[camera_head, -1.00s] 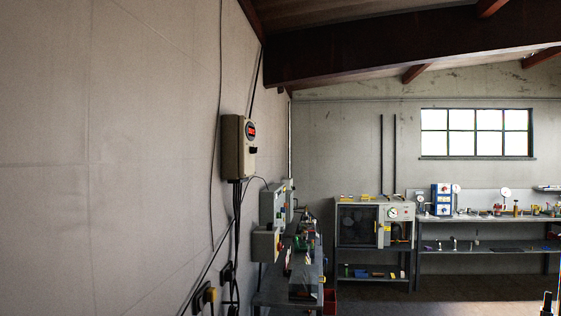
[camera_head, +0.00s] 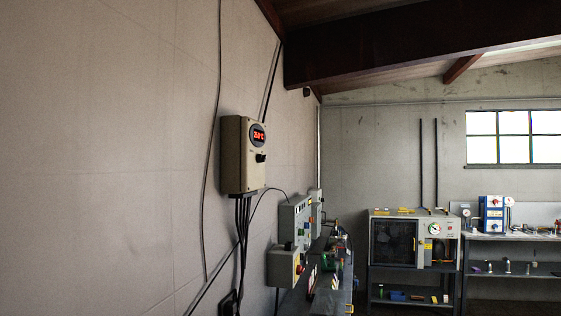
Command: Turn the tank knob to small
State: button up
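A beige control box (camera_head: 238,156) hangs on the left wall, with a red lit display (camera_head: 258,136) that seems to read about 25 °C. A small black knob (camera_head: 260,158) sits on its front face below the display. I cannot make out the knob's setting or any marks around it. No tank shows in this view, and whether this is the tank knob cannot be told. My gripper is not in view.
Cables run from the box down the wall. Grey switch boxes (camera_head: 294,217) stand below it to the right, over a dark bench (camera_head: 328,285). A grey cabinet with a dark window (camera_head: 393,241) and a gauge stands further back. A loaded workbench (camera_head: 520,238) is at right.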

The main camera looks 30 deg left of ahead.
aim_at(261, 158)
jog(key=u, duration=0.2)
jog(key=i, duration=1.45)
jog(key=u, duration=0.95)
jog(key=i, duration=0.5)
jog(key=u, duration=0.8)
jog(key=i, duration=0.65)
jog(key=u, duration=0.4)
